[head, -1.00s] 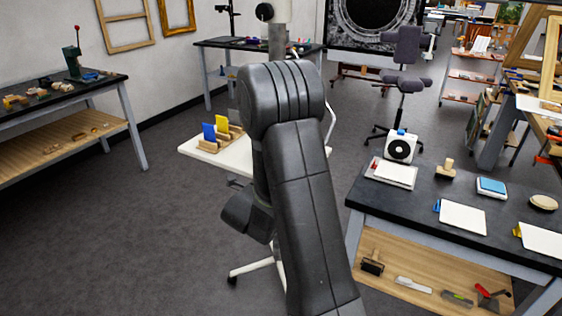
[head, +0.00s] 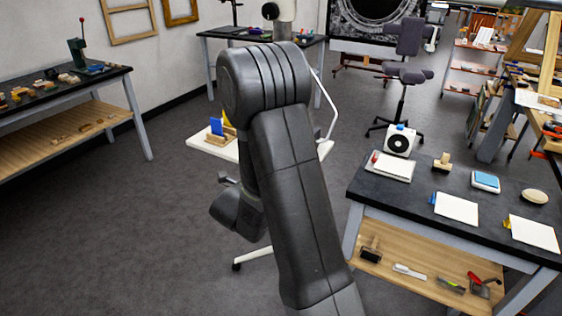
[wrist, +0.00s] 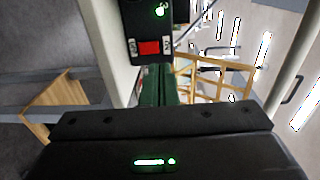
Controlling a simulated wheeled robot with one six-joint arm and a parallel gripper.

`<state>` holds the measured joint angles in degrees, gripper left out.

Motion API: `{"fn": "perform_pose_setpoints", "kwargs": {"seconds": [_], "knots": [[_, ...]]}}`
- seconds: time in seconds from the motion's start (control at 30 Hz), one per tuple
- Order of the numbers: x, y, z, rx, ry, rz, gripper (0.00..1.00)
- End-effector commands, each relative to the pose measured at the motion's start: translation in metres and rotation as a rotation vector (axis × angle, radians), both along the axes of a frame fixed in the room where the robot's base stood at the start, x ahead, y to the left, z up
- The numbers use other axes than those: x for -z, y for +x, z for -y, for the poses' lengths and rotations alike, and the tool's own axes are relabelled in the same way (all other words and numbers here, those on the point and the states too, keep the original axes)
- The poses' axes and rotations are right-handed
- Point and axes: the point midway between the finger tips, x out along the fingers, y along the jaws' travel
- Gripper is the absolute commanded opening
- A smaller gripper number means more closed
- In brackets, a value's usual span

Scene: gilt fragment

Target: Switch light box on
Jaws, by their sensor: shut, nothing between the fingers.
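In the wrist view, a black control panel (wrist: 135,20) shows at the top centre. It carries a red switch (wrist: 149,47) between two small white labels, with a lit green light above. The light box itself is not clearly identifiable in either view. My gripper (wrist: 157,74) is shut and empty, with its green fingers pointing up the picture towards the panel. The fingertips appear just below the red switch; I cannot tell whether they touch the panel. In the head view my arm hides the gripper and the switch.
In the head view, a white table (head: 205,143) with a blue card (head: 216,126) stands behind my arm. A dark workbench (head: 400,190) with pads and sheets is at right, another bench (head: 60,90) at left. A swivel chair (head: 402,75) stands behind. Floor at left is clear.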

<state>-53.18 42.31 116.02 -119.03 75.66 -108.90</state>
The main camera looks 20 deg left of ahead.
Motion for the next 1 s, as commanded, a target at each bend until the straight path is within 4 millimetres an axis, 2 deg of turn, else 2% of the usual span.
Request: {"fn": "perform_pose_setpoints", "kwargs": {"seconds": [0.03, 0.2, 0.4, 0.6, 1.0], "knots": [[0.001, -0.011, -0.002, -0.004, -0.001, 0.000, 0.00], [-0.002, -0.041, -0.005, -0.004, -0.001, 0.000, 0.00], [-0.004, -0.064, -0.006, -0.002, -0.002, -0.001, 0.00], [-0.005, -0.074, -0.006, 0.000, -0.002, -0.001, 0.00], [-0.005, -0.073, -0.006, 0.001, -0.002, -0.002, 0.00]]}}
